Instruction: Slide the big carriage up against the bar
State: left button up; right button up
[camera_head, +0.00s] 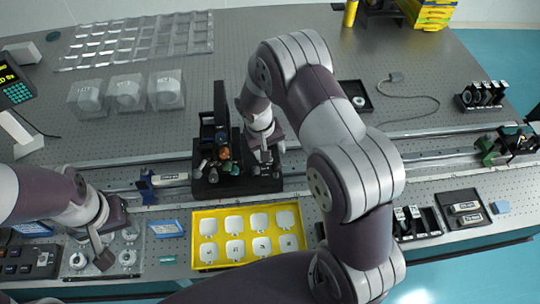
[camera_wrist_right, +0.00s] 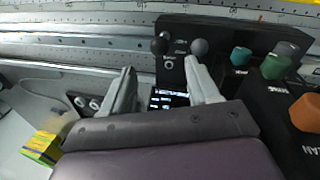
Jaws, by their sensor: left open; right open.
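The big carriage (camera_head: 236,184) looks like a wide black block with a tall black upright and coloured knobs, sitting across the rail (camera_head: 425,160) near mid-table. My right gripper (camera_head: 266,160) is over its right end. In the right wrist view my right gripper (camera_wrist_right: 158,82) has its fingers apart, with the carriage's dark knobbed face (camera_wrist_right: 222,50) just beyond; I cannot tell whether they touch. A blue block (camera_head: 147,188) with a pale piece beside it is on the rail left of the carriage. I cannot tell which part is the bar. My left gripper (camera_head: 100,248) is open, low at the left.
A yellow tray (camera_head: 196,264) of white pieces lies in front of the carriage. Clear boxes (camera_head: 127,92) stand behind it. A metal plate with round holders (camera_head: 75,262) is under my left gripper. A green-based mount (camera_head: 487,150) sits on the rail at right. My right arm covers part of the rail.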

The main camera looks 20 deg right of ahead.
jog(key=p, duration=0.1)
send_over(272, 166)
jog(key=s, duration=0.1)
notch_tip(272, 166, down, 4)
jog(key=shift+f, duration=0.1)
jog(key=f, duration=0.3)
jog(key=w+d+f+p, duration=0.1)
jog(key=shift+d+f, duration=0.1)
jog(key=shift+f, duration=0.15)
jog(key=shift+s+f, duration=0.1)
jog(key=shift+f, duration=0.1)
jog(key=shift+s, duration=0.25)
jog(key=shift+w, duration=0.15)
jog(key=c, duration=0.3)
jog(key=shift+f, duration=0.1)
grip_shut()
jog(key=shift+w+a+f+b, duration=0.25)
jog(key=shift+a+b, duration=0.35)
jog(key=shift+b, duration=0.3)
jog(key=shift+a+r, duration=0.1)
jog(key=shift+r, duration=0.2)
jog(key=shift+a, duration=0.1)
jog(key=shift+o, duration=1.5)
grip_release()
pick_arm(q)
jog(key=shift+w+d+r, duration=0.1)
jog(key=shift+w+r, duration=0.15)
jog(key=shift+r, duration=0.3)
pick_arm(e)
jog(key=shift+s, duration=0.1)
